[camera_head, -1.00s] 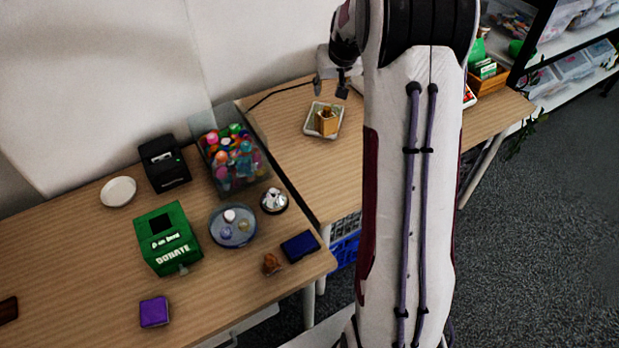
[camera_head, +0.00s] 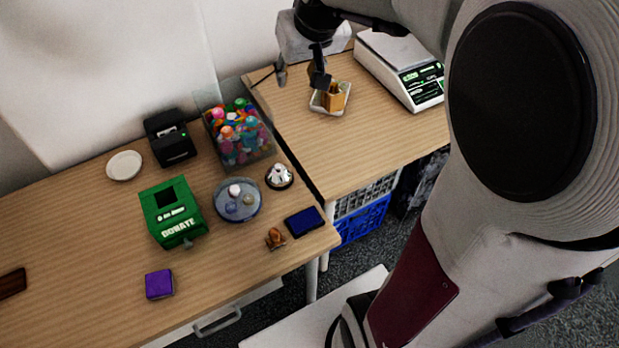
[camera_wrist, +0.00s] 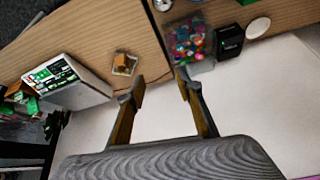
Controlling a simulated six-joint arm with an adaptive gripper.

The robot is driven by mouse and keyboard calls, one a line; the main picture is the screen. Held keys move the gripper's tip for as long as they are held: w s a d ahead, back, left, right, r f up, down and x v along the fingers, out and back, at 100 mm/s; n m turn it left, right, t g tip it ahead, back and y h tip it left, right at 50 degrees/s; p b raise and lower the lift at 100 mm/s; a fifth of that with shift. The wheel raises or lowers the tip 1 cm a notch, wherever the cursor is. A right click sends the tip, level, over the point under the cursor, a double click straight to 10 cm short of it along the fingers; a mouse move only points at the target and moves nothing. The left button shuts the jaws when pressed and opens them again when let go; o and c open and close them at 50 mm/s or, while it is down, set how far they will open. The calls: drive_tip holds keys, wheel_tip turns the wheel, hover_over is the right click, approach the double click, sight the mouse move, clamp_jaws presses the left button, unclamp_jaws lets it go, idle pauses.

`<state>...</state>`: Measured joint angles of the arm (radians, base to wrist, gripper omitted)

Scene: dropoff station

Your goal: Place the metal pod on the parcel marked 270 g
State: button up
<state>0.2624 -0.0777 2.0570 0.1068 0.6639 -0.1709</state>
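My gripper (camera_head: 300,78) is open and empty in the head view, above the back of the right table. The wrist view also shows its two fingers apart (camera_wrist: 157,86), with nothing between them. I cannot pick out a metal pod or a parcel marked 270 g with certainty. A tan, box-like item (camera_head: 334,97) sits in a small white tray (camera_head: 318,108), below and right of my gripper. A round bluish dish (camera_head: 238,215) on the left table holds several small round items, too small to identify. No weight marking is readable.
A white scale (camera_head: 408,80) stands on the right table. The left table holds a green donation box (camera_head: 172,212), a black printer (camera_head: 170,138), a bin of colourful items (camera_head: 238,135), a silver bell (camera_head: 279,177), a blue pad (camera_head: 304,222), a brown figurine (camera_head: 275,238) and a purple box (camera_head: 159,284).

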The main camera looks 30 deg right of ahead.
drive_tip(key=s+a+n, duration=0.1)
drive_tip(key=s+a, duration=0.4)
drive_tip(key=s, duration=0.6)
drive_tip(key=s+a, duration=0.5)
drive_tip(key=s, duration=0.6)
drive_tip(key=shift+s+f+n+y, duration=0.25)
drive_tip(key=shift+f+n+y, duration=0.1)
drive_tip(key=shift+n+y, duration=0.05)
